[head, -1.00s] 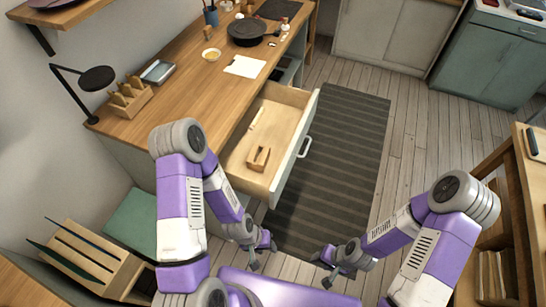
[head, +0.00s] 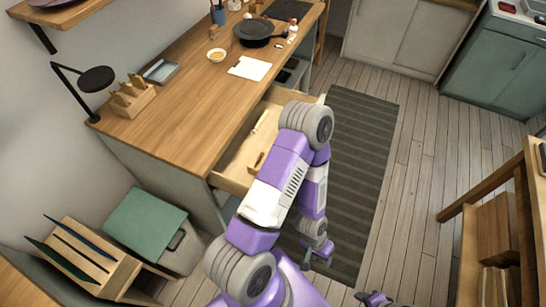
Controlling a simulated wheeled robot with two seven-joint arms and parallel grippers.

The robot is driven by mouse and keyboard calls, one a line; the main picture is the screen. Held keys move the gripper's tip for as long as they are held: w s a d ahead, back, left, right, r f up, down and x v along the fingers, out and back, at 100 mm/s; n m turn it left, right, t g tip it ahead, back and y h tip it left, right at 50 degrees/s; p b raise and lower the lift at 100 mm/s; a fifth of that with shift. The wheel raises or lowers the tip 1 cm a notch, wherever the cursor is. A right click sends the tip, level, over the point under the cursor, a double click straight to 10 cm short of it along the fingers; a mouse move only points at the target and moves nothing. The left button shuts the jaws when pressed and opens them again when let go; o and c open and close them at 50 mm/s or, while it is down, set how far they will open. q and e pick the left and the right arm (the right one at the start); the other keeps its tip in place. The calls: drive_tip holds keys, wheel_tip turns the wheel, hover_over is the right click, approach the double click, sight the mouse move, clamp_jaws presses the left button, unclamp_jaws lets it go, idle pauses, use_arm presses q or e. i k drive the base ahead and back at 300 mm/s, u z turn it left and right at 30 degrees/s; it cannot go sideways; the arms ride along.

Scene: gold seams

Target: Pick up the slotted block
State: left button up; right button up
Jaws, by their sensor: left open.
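The slotted block (head: 256,161), a small light-wood piece, lies in the open drawer (head: 228,182) under the counter. My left arm crosses in front of the drawer and hides most of the block. My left gripper (head: 318,262) is open and empty, low over the floor in front of the drawer, apart from the block. My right gripper (head: 372,299) shows only in part at the bottom edge, and its jaws cannot be made out.
The wooden counter (head: 185,105) carries a slotted wooden holder (head: 132,100), a lamp (head: 96,80), a white sheet (head: 249,68) and a black pan (head: 258,30). A green-topped bin (head: 145,220) stands lower left. A wooden table (head: 500,190) stands right.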

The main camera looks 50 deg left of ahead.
sight(257, 160)
drive_tip(key=i, duration=2.25)
drive_tip(key=u, duration=4.6)
drive_tip(key=k, duration=0.2)
drive_tip(key=z, duration=0.05)
